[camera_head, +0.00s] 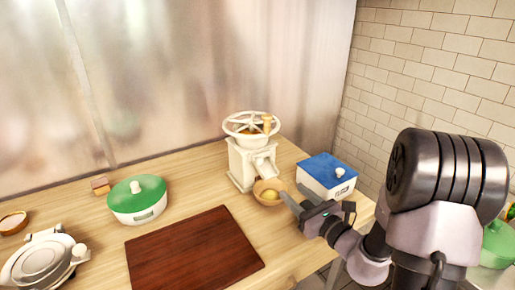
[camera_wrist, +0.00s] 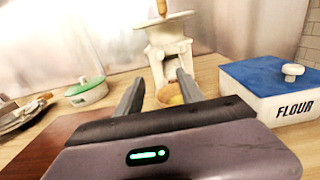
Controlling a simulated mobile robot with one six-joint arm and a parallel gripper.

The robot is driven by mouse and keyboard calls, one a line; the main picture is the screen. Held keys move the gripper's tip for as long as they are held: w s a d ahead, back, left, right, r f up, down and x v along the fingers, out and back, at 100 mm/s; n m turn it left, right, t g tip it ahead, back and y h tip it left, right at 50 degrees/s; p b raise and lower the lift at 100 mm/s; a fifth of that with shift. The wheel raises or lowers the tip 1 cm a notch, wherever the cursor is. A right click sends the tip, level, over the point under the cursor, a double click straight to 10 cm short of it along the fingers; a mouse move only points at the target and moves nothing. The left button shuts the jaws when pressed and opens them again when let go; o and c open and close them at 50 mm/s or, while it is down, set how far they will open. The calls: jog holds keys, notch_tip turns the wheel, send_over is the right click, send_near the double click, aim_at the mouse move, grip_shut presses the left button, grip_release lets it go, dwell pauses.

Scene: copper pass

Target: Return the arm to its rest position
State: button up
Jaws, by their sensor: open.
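My gripper (camera_head: 295,200) is at the right side of the wooden table, held in front of a small wooden bowl. In the wrist view my gripper (camera_wrist: 158,88) shows two fingers spread apart with nothing held between them. The bowl (camera_head: 261,197) stands at the foot of a white hand grinder (camera_head: 243,160) and has something yellow in it. In the wrist view the bowl (camera_wrist: 165,92) shows beyond and between the fingers, partly hidden. My dark arm fills the right of the head view.
A white box with a blue lid (camera_head: 328,170), marked FLOUR, stands close to the right of my gripper. A dark red board (camera_head: 190,255) lies left of it. A green-lidded pot (camera_head: 137,200) and a pale round appliance (camera_head: 42,262) stand further left. A tiled wall rises at right.

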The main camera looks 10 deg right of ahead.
jog(key=s+a+r+n+g+y, duration=0.3)
jog(key=s+a+n+g, duration=0.4)
jog(key=a, duration=0.4)
jog(key=s+a+r+n+g+y, duration=0.3)
jog(key=s+a+r+n+g, duration=0.15)
jog(key=s+a+n, duration=0.55)
jog(key=s+d+f+n+g+h, duration=0.25)
jog(key=s+n+h, duration=0.4)
jog(key=s, duration=0.35)
jog(key=d+n+t+h, duration=0.1)
jog(key=d+r+n+t+h, duration=0.1)
jog(key=d+n, duration=0.1)
jog(key=d+n+h, duration=0.1)
jog(key=d, duration=0.1)
jog(key=shift+s+d+r+t, duration=0.1)
jog(key=shift+s+r+t, duration=0.2)
jog(key=shift+s+t, duration=0.1)
